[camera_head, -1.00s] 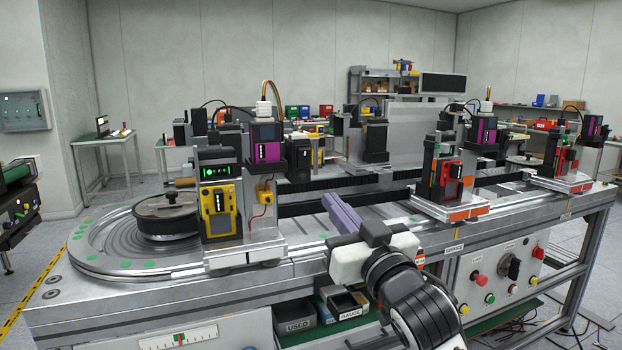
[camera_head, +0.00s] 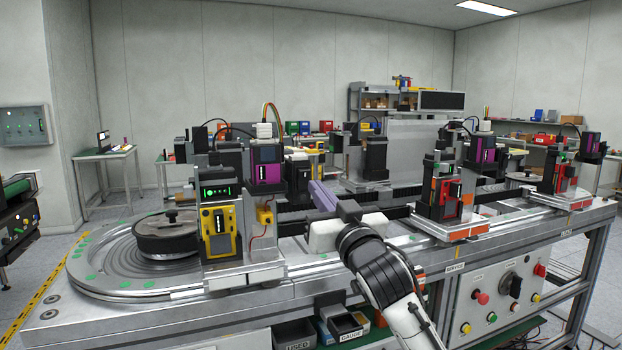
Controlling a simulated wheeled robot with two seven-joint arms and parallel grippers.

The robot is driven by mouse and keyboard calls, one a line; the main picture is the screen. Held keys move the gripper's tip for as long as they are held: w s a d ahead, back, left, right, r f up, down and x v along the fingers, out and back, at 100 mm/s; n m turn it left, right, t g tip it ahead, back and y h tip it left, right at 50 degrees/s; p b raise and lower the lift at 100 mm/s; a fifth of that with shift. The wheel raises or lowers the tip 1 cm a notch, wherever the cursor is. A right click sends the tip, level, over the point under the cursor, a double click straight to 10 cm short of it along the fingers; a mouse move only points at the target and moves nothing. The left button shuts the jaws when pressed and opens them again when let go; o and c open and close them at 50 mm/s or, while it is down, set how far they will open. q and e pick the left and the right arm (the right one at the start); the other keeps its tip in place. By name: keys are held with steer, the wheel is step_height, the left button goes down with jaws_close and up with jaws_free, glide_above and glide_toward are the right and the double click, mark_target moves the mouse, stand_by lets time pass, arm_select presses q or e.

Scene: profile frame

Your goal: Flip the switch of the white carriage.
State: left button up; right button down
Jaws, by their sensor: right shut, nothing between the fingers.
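A carriage with a pale base plate (camera_head: 262,272) stands at the left on the track. It bears a yellow-fronted module (camera_head: 219,232), a black unit with a green display (camera_head: 219,192) and a small yellow box (camera_head: 265,214) with a red wire. I take it as the white carriage, since the other carriages near it carry red and orange parts. My right gripper (camera_head: 322,194), with lavender fingers, is shut and empty. It is to the right of the yellow box, apart from it in the picture. My left gripper is not in view.
Carriages with red modules (camera_head: 447,198) stand farther right on the track. A black round drum (camera_head: 166,236) sits on the curved track end at the left. A control panel (camera_head: 495,297) with knobs is on the front right. Bins (camera_head: 294,335) sit below the track.

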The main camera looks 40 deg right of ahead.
mark_target(305, 173)
steer(key=shift+x, duration=2.35)
steer(key=shift+r+p, duration=0.1)
steer(key=shift+p, duration=0.35)
